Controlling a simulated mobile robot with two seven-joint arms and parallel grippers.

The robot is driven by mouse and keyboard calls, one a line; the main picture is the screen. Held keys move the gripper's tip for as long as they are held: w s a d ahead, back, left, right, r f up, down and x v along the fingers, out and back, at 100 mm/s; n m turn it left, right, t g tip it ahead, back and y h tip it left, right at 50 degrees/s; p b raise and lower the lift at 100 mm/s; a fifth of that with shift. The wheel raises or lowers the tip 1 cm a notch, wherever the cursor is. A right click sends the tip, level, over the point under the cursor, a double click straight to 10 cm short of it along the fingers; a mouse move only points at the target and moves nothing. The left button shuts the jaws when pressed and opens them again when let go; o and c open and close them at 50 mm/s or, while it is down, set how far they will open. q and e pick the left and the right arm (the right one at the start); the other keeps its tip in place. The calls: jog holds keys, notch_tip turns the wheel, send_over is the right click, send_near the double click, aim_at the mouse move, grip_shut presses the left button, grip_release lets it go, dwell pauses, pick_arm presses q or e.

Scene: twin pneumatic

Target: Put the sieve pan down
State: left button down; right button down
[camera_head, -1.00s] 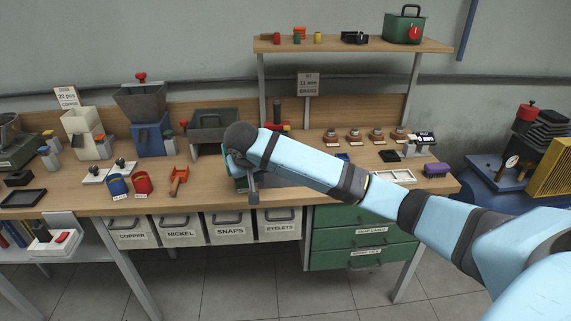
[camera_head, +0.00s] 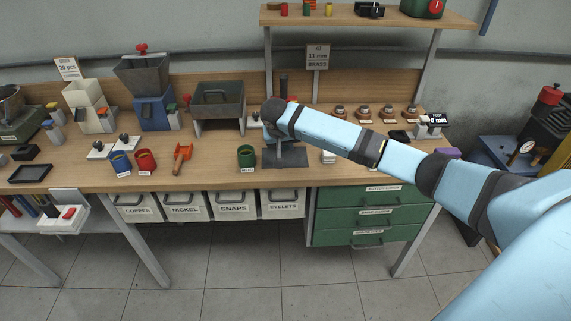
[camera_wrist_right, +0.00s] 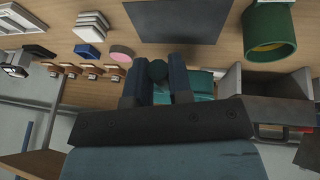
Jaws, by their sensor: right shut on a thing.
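A dark grey pan-like tray (camera_head: 232,92) with a raised handle, probably the sieve pan, sits at the back of the bench. My right gripper (camera_head: 279,142) is right of it, above a dark flat plate (camera_head: 290,163). In the right wrist view my right gripper (camera_wrist_right: 158,92) is shut on a dark green round knob (camera_wrist_right: 157,69). Teal parts (camera_wrist_right: 200,82) show behind the fingers; I cannot tell whether they join the knob. The grey tray is apart from my fingers. My arm hides part of the bench. My left gripper is not in view.
A green cup (camera_head: 247,157) stands left of the plate. Blue (camera_head: 120,164) and red (camera_head: 146,161) cups and an orange scoop (camera_head: 182,157) are farther left. A shelf (camera_head: 350,16) overhangs the back. Labelled bins (camera_head: 234,206) hang below the front edge.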

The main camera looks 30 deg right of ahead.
notch_tip(320, 180, down, 5)
jog(key=shift+f, duration=1.85)
jog(key=c, duration=1)
grip_release()
jog(key=shift+c, duration=0.2)
